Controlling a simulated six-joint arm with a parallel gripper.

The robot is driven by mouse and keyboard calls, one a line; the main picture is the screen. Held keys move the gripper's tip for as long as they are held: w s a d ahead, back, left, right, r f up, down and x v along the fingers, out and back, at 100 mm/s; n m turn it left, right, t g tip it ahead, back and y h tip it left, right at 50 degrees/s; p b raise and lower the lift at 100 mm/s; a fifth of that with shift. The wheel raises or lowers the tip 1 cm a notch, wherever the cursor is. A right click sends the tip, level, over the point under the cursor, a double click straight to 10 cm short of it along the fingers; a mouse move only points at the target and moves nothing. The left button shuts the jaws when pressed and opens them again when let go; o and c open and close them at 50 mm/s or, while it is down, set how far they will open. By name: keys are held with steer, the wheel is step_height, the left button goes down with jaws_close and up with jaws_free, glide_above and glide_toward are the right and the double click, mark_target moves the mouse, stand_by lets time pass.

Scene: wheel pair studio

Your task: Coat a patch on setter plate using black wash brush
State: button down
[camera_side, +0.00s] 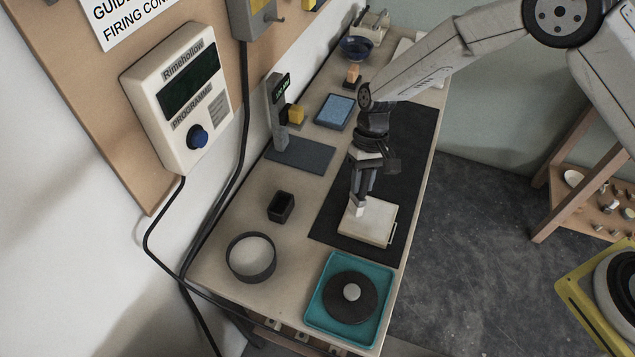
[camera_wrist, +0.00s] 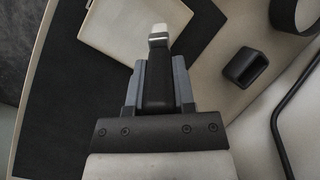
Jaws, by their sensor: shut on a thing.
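My gripper (camera_side: 364,182) is shut on the black wash brush and points down over the table. In the wrist view the brush (camera_wrist: 158,78) has a dark handle between my two grey fingers and a pale tip. The setter plate (camera_side: 376,226), a cream square slab, lies on the black mat below. In the side view the pale brush tip (camera_side: 359,210) overlaps the plate's left part. I cannot tell whether the tip touches it. The plate also shows in the wrist view (camera_wrist: 118,28), partly hidden by the brush and fingers. Its visible face looks plain.
A teal tray (camera_side: 313,312) with a dark disc stands in front of the plate. A dark ring (camera_side: 250,274) and a small black cup (camera_side: 281,207) are to the left. A blue pad (camera_side: 335,111) and a stand (camera_side: 277,115) are behind. The black mat (camera_side: 415,130) is largely clear.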

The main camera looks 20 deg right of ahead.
stand_by(0.4)
steer(key=shift+a, duration=0.1)
steer(key=shift+s+a, duration=1.5)
steer(key=shift+s+a+r, duration=0.1)
steer(key=shift+s+a, duration=0.1)
steer(key=shift+s, duration=0.15)
steer(key=shift+w+d, duration=0.1)
steer(key=shift+w+d, duration=1.5)
steer(key=shift+w, duration=0.1)
